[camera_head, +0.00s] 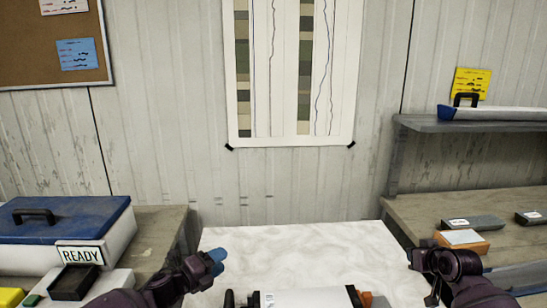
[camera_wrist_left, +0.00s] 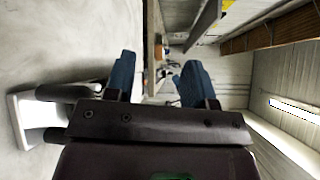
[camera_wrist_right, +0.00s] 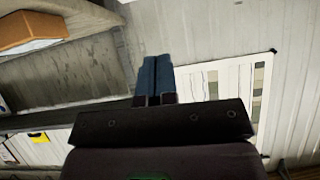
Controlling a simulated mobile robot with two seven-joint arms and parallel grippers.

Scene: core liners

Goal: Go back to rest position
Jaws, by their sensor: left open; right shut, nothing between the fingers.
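My left gripper (camera_head: 213,260) is over the left part of the white surface in the head view, its blue fingers pointing right. In the left wrist view (camera_wrist_left: 157,72) the two fingers stand apart with nothing between them. My right gripper (camera_head: 432,260) is at the right edge of the white surface. In the right wrist view (camera_wrist_right: 155,68) its blue fingers are pressed together and empty. A white cylinder with dark ends (camera_head: 305,298) lies at the bottom middle between the grippers, cut off by the frame edge. Neither gripper holds it.
A blue-lidded box (camera_head: 60,220) with a READY sign (camera_head: 81,255) stands on the left bench. The right bench (camera_head: 405,208) holds an orange block (camera_head: 461,241) and small grey items. A shelf (camera_head: 425,124) is above it. The white surface (camera_head: 300,250) is clear behind the cylinder.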

